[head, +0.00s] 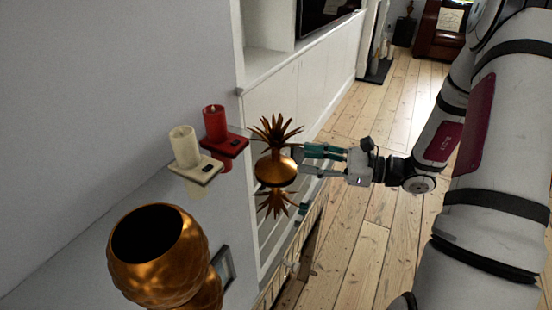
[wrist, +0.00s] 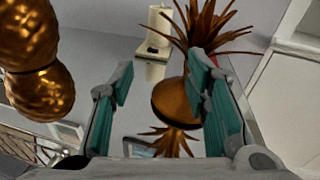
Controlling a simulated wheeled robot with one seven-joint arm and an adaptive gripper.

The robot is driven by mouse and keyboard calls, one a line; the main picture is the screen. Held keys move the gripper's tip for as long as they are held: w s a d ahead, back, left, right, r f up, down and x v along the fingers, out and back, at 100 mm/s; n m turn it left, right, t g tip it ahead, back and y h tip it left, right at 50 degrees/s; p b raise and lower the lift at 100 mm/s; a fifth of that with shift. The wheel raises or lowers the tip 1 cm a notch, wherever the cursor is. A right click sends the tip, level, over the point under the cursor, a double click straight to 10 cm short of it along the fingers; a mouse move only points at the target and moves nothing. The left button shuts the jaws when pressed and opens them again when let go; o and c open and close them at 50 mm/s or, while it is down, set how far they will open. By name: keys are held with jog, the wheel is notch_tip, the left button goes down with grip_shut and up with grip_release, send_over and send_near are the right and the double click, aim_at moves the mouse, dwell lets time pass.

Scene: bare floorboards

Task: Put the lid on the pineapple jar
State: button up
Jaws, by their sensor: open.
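The pineapple jar (head: 150,270) is bronze-gold, bumpy and round, with an open dark mouth. It stands upright at the lower left of the head view and shows at the upper left of the wrist view (wrist: 28,35). The lid (head: 275,168) is a smooth gold dome topped with spiky leaves, upright on a glossy surface that mirrors it. My gripper (head: 304,160) is open, with its teal-padded fingers at the lid's right side. In the wrist view the lid (wrist: 172,102) shows beyond the fingers, partly hidden by the right one. I cannot tell whether they touch.
A cream candle (head: 184,147) and a red candle (head: 214,122) stand on small holders behind the lid. A grey wall is at the left and a white cabinet (head: 290,85) behind. The wooden floor (head: 375,215) at the right is mostly clear.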

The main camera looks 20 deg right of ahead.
aim_at(276, 152)
jog(key=d+f+m+t, duration=0.1)
jog(key=f, duration=0.1)
jog(key=w+d+f+m+t+h+b, duration=0.1)
jog(key=d+f+m, duration=0.1)
jog(key=shift+d+t, duration=0.3)
jog(key=shift+t, duration=0.1)
jog(key=shift+w+a+f, duration=0.1)
jog(key=shift+w, duration=0.1)
jog(key=b+x, duration=0.1)
jog(key=x, duration=1.2)
jog(key=shift+w+f, duration=0.1)
jog(key=shift+w, duration=0.2)
grip_shut()
